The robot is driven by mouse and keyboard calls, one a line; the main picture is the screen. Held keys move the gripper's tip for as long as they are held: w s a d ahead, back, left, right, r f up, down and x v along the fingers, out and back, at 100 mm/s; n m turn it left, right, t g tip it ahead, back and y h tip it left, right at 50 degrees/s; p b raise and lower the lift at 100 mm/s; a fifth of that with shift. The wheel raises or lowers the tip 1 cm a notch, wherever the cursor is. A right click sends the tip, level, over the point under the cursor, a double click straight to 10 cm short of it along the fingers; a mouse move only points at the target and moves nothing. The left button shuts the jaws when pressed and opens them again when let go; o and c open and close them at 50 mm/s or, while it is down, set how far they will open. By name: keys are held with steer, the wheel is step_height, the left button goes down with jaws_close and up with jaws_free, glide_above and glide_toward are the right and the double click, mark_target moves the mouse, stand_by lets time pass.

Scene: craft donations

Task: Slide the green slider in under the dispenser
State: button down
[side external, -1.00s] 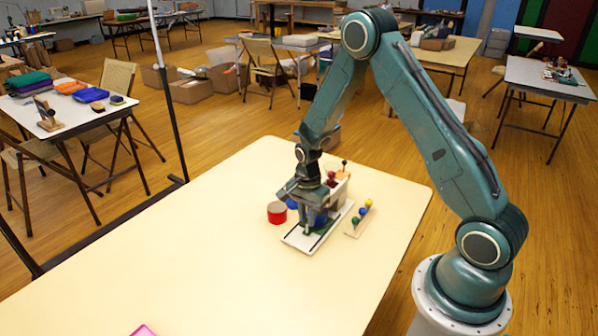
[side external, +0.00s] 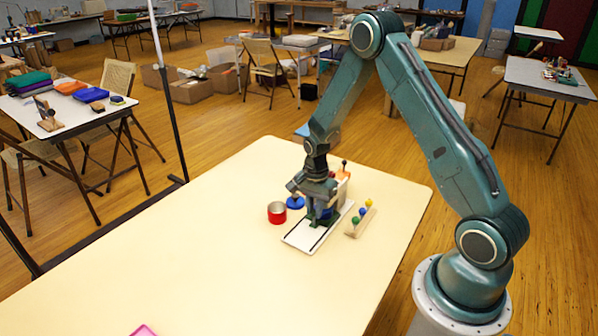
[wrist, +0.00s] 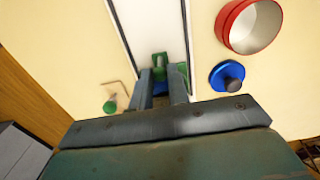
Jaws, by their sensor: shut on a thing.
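The green slider (wrist: 160,59) lies in the white track (wrist: 130,22), and my gripper (wrist: 161,85) is shut on it in the wrist view. A blue patch shows between the fingers. In the side view my gripper (side external: 319,216) points down over the far part of the track (side external: 301,237), and the near part with its dark slot is bare. The dispenser stands at the track's far end, mostly hidden behind my gripper; an orange part (side external: 343,174) and a dark knob show. I cannot tell how far the slider is under it.
A red round open tin (side external: 277,213) and a blue lid with a dark knob (side external: 295,203) stand left of the track. A small wooden rack (side external: 360,222) with green, blue and yellow balls stands close on its right. The near table is mostly clear.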

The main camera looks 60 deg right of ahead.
steer(key=shift+d, duration=0.15)
steer(key=c, duration=1.4)
jaws_free()
steer(key=shift+c, duration=0.2)
steer(key=shift+r, duration=0.15)
steer(key=shift+r, duration=3.6)
